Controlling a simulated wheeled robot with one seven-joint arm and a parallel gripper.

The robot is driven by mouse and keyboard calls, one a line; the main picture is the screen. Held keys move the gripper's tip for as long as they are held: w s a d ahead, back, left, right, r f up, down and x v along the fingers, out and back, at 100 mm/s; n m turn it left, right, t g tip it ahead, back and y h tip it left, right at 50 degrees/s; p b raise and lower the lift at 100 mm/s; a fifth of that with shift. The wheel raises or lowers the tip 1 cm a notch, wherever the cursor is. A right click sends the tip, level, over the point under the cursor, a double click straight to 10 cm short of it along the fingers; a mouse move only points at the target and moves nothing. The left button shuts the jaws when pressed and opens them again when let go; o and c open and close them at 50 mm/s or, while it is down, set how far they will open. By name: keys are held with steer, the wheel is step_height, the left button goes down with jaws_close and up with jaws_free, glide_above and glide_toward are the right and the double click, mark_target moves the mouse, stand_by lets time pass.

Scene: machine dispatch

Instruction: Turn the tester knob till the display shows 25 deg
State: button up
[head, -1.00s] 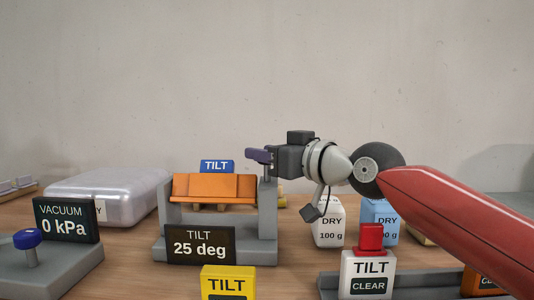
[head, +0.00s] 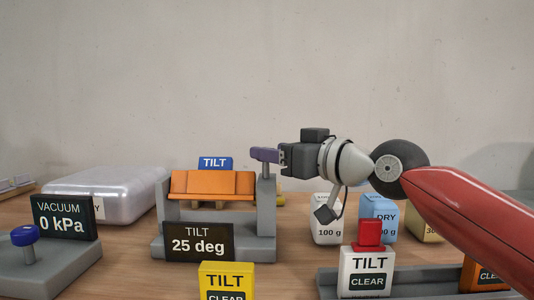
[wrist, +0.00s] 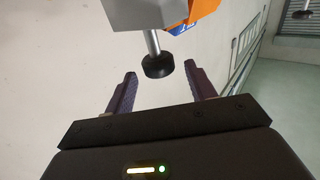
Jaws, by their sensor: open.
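The tilt tester (head: 215,252) stands on the table with an orange platform (head: 212,185) between its grey posts. Its display (head: 199,243) reads "TILT 25 deg". The tester knob (wrist: 158,67) is a black disc on a metal shaft and shows in the wrist view; in the head view I cannot make it out beside my fingers. My gripper (head: 265,154) is open beside the top of the right post. In the wrist view the knob sits near the fingertips, between them, with a gap on each side and nothing gripped.
A vacuum tester (head: 62,218) reading 0 kPa, with a blue knob, stands at left by a silvery case (head: 110,192). Yellow (head: 227,280) and white (head: 366,270) TILT CLEAR blocks are in front. DRY blocks (head: 328,220) stand at right, below my arm.

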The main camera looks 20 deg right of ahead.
steer(key=shift+b+v, duration=0.3)
steer(key=shift+v, duration=2.1)
steer(key=shift+o, duration=0.3)
